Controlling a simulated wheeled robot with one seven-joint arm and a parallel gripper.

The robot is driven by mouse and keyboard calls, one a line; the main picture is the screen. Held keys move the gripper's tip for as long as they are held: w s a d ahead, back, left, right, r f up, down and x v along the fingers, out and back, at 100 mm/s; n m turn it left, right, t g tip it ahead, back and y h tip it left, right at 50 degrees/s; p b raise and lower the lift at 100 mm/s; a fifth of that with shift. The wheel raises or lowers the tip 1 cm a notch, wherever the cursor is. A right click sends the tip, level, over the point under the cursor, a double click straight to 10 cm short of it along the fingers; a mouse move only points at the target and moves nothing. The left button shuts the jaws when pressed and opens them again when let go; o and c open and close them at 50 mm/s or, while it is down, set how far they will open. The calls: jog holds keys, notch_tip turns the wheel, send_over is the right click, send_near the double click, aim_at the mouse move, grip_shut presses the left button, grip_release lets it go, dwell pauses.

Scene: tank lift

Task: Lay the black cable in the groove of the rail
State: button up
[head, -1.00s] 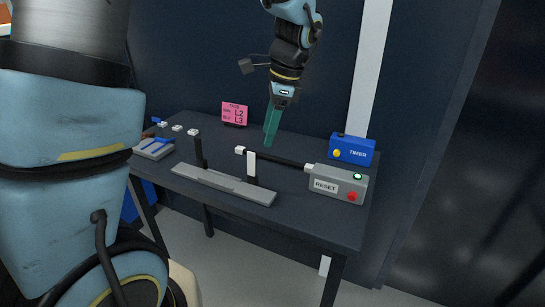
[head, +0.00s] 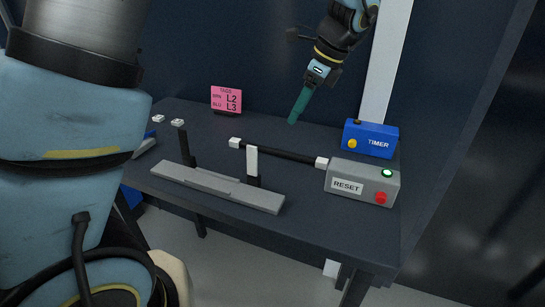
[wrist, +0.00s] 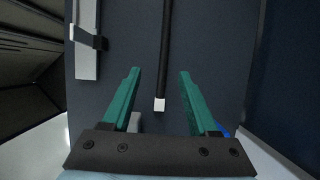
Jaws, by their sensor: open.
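The black cable (head: 285,153) has white end pieces and lies across the table, its right end at the grey RESET box (head: 362,183). It also shows in the wrist view (wrist: 166,50), with one white end (wrist: 159,104) between my fingers in the picture. The grey rail (head: 180,179) lies along the table's front; a dark post and a white post stand by it. Part of it shows at upper left in the wrist view (wrist: 86,62). My gripper (head: 294,120) is open and empty, its teal fingers above and behind the cable. The groove itself is hard to make out.
A blue TIMER box (head: 370,138) stands at the back right, behind the RESET box. A pink tag card (head: 226,98) stands at the back. Small white pieces (head: 168,120) are at the left. The table between card and cable is clear.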

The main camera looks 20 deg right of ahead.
aim_at(278, 149)
jog(key=x, duration=1.3)
jog(key=shift+w+d, duration=0.25)
jog(key=shift+w, duration=0.1)
jog(key=shift+c, duration=0.3)
grip_shut()
